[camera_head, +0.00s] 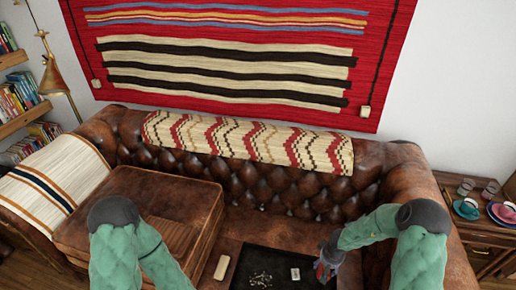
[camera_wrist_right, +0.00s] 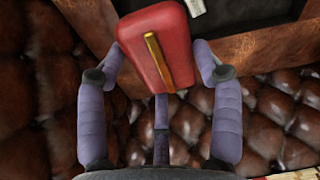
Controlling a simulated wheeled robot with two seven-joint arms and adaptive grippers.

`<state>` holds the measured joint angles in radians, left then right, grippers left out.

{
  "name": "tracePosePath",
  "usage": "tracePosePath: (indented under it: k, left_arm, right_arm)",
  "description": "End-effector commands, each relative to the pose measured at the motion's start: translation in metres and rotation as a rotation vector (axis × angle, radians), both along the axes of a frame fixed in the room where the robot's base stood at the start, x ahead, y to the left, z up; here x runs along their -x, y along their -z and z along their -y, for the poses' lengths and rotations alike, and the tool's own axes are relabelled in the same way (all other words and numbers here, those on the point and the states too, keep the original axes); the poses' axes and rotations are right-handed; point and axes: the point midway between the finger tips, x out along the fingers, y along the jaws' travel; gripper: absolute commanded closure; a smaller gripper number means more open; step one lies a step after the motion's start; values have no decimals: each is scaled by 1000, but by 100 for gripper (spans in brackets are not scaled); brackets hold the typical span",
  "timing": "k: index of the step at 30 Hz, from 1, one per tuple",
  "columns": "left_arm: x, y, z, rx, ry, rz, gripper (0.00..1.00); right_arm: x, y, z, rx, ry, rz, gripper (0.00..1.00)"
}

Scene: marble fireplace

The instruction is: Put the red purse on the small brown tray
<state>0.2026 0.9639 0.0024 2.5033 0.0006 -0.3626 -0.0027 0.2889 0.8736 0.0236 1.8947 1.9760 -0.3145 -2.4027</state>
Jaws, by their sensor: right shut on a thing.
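The red purse (camera_wrist_right: 157,45), with a gold strip, is held between the purple fingers of my right gripper (camera_wrist_right: 160,75) in the right wrist view. In the head view my right gripper (camera_head: 325,265) is over the right side of a dark-topped brown-edged surface. The purse is mostly hidden there. A small tan oblong (camera_head: 221,267) lies left of the dark area; I cannot tell whether it is the small brown tray. My left arm reaches down past the lower edge, so its gripper is out of view.
The dark panel (camera_head: 248,262) bears a small pale block (camera_head: 295,273) and scattered tiny pale pieces (camera_head: 261,279). A brown leather sofa (camera_head: 270,190) curves behind and to the right. A side table (camera_head: 480,235) with cups and plates stands at the right.

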Motion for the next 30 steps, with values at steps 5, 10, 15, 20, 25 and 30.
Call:
tracePosePath:
  k: [5,10,15,20,25,30]
  left_arm:
    - [0,-6,0,0,0,0,60]
    - [0,-9,0,0,0,0,60]
    - [0,-12,0,0,0,0,60]
    - [0,-13,0,0,0,0,60]
    - [0,-13,0,0,0,0,60]
    - [0,-13,0,0,0,0,60]
  right_arm:
    - [3,-74,-25,1,25,6,68]
    - [17,-131,-51,0,47,6,68]
    - [35,-171,-73,1,58,3,68]
    - [46,-189,-85,0,63,0,68]
    - [49,-193,-88,0,65,-3,68]
    - [49,-192,-88,0,65,-2,68]
